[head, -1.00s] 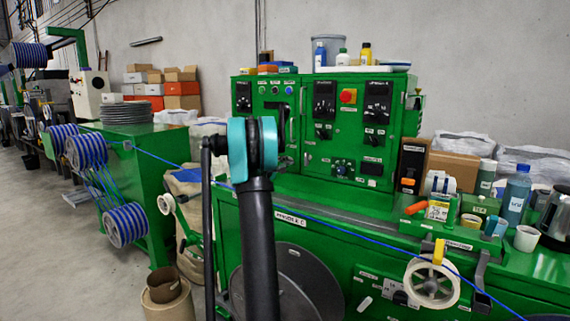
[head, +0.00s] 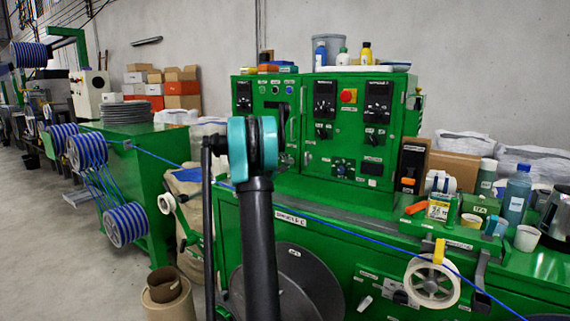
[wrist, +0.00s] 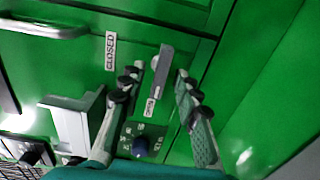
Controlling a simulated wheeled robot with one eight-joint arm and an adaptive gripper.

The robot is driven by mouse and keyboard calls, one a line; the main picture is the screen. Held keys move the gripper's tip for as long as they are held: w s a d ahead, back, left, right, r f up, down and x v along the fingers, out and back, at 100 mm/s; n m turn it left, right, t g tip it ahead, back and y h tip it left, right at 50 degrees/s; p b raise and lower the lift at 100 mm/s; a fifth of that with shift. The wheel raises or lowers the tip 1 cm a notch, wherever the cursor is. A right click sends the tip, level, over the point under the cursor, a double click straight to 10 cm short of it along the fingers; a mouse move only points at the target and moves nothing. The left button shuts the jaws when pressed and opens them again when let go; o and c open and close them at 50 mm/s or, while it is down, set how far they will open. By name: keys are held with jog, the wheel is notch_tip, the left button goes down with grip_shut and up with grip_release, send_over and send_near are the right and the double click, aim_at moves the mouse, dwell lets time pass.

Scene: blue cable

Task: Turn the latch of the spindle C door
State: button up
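In the wrist view a grey latch lever (wrist: 161,70) stands on a green panel, its long side tilted slightly from upright in the picture. A CLOSED label (wrist: 110,51) is left of its upper part, and a small label (wrist: 149,107) is below its lower end. My gripper (wrist: 159,76) is open, with one finger on each side of the lever. A gap shows on the right; contact on the left cannot be told. In the head view a white sign (head: 290,218), apparently reading SPINDLE C, is on the green machine. My arm hides the gripper there.
In the wrist view a grey bracket (wrist: 78,120) stands left of my fingers, with a bar handle (wrist: 45,28) above it. In the head view a blue cable (head: 355,234) crosses the machine front, passing a white wheel (head: 432,282).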

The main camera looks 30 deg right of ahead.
jog(key=v, duration=1.2)
dwell(0.3)
jog(key=shift+s+f, duration=0.1)
jog(key=shift+s, duration=0.05)
jog(key=s+a+f+m+g+y, duration=0.1)
jog(key=s+a+f+y, duration=0.4)
jog(key=s+a+f, duration=0.4)
jog(key=s+a+f+m+y, duration=0.2)
jog(key=s+a+f+y, duration=0.4)
jog(key=s+a, duration=0.9)
jog(key=s+a+f+m+g+y, duration=0.1)
jog(key=s+a+f+y, duration=0.4)
jog(key=s+a+f, duration=0.6)
jog(key=s+a, duration=0.1)
jog(key=a, duration=0.3)
jog(key=shift+f+m+g+y, duration=0.3)
jog(key=shift+f, duration=0.05)
jog(key=shift+d, duration=0.1)
jog(key=shift+c, duration=0.5)
